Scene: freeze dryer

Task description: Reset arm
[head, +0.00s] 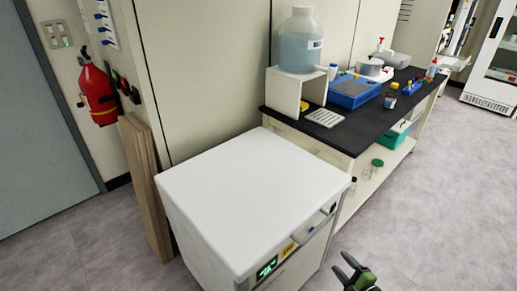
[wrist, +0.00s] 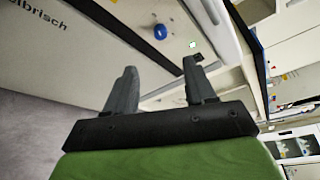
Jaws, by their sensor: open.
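My gripper (head: 349,269) shows at the bottom of the head view, in front of the white freeze dryer (head: 255,190). Its two dark fingers are apart with nothing between them. In the wrist view the gripper (wrist: 160,88) is also open and empty, with its green body below. The freeze dryer's front (wrist: 85,45) fills the upper left of the wrist view, with dark lettering and a blue knob (wrist: 160,31). In the head view a green-lit display (head: 266,268) shows on the dryer's front edge. The fingers appear apart from the dryer.
A black-topped bench (head: 345,133) stands behind the dryer, holding a large bottle (head: 300,45) on a white stand and a blue tray (head: 353,92). A red extinguisher (head: 97,92) hangs at left, above leaning wooden boards (head: 146,185). The floor at right (head: 440,215) is clear.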

